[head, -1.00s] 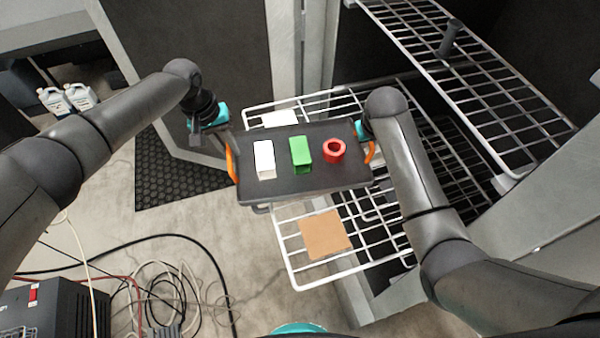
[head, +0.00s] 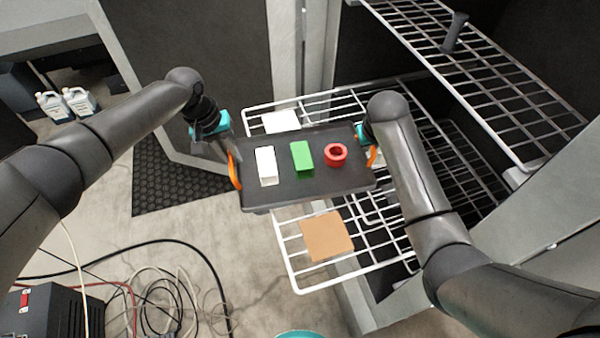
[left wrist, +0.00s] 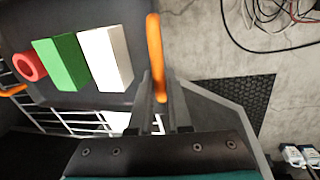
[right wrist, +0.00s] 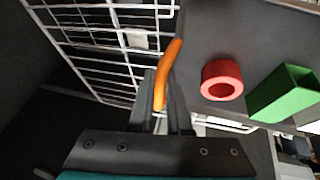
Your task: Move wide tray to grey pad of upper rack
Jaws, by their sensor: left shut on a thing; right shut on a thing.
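The wide tray (head: 315,190) is dark grey with an orange handle at each end. It is held roughly level above the lower wire rack. On it stand a white block (head: 266,166), a green block (head: 302,158) and a red ring (head: 336,155). My left gripper (left wrist: 157,100) is shut on the left handle (head: 234,171). My right gripper (right wrist: 160,100) is shut on the right handle (head: 372,156); my arm partly covers that end in the head view. The upper rack (head: 490,90) is at the upper right; I cannot make out a grey pad on it.
The lower rack (head: 290,264) carries a tan pad (head: 327,236) in front of the tray and a white pad (head: 281,121) behind it. A dark cylinder (head: 455,32) stands on the upper rack. A grey post (head: 298,50) rises behind the tray. Cables (head: 165,295) lie on the floor.

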